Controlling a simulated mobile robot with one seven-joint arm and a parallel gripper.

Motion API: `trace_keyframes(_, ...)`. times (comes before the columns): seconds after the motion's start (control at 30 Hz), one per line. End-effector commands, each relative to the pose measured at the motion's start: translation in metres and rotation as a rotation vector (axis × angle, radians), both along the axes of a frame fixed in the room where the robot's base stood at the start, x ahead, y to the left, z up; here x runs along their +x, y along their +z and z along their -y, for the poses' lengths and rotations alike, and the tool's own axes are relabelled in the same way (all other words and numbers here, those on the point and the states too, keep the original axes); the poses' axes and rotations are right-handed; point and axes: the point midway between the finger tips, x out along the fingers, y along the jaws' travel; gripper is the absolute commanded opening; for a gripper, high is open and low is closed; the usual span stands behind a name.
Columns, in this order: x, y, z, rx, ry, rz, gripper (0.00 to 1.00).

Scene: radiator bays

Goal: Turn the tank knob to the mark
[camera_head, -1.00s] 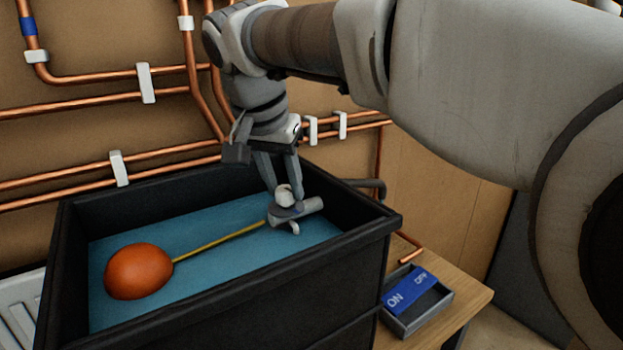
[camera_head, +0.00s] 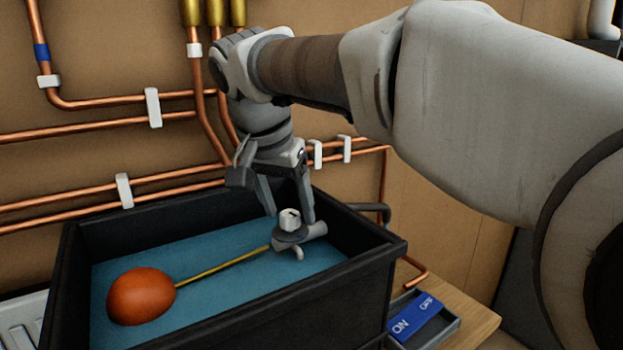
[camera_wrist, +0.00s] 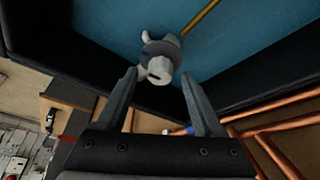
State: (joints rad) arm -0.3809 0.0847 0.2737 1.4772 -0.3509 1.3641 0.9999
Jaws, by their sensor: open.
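The tank knob (camera_head: 289,219) is a small white cap with a dark line on its top. It sits on a grey valve body (camera_head: 300,238) inside the black tank (camera_head: 330,296). A thin yellow rod (camera_head: 222,266) runs from the valve to an orange float (camera_head: 141,297). My gripper (camera_head: 291,218) is open above and behind the knob in the head view. In the wrist view the knob (camera_wrist: 160,70) lies just beyond the gap between the open fingertips (camera_wrist: 158,76), apart from both.
Copper pipes (camera_head: 70,181) with white clips run along the wall behind the tank. A blue ON/OFF plate (camera_head: 414,317) lies in a grey tray on the wooden bench right of the tank. The tank walls surround the valve closely at the right.

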Motion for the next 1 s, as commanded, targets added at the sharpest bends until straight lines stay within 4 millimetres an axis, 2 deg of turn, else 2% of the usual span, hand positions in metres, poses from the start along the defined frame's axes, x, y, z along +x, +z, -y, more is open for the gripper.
trace_keyframes(0.17,-0.009,0.025,-0.004,0.003,0.003,0.004,0.69)
trace_keyframes(0.5,-0.04,0.104,-0.014,0.004,0.003,0.003,0.69)
trace_keyframes(0.7,-0.054,0.14,-0.018,0.003,0.002,0.002,0.69)
trace_keyframes(0.83,-0.059,0.152,-0.02,0.002,0.002,0.002,0.69)
trace_keyframes(1.0,-0.062,0.158,-0.02,0.001,0.0,0.001,0.69)
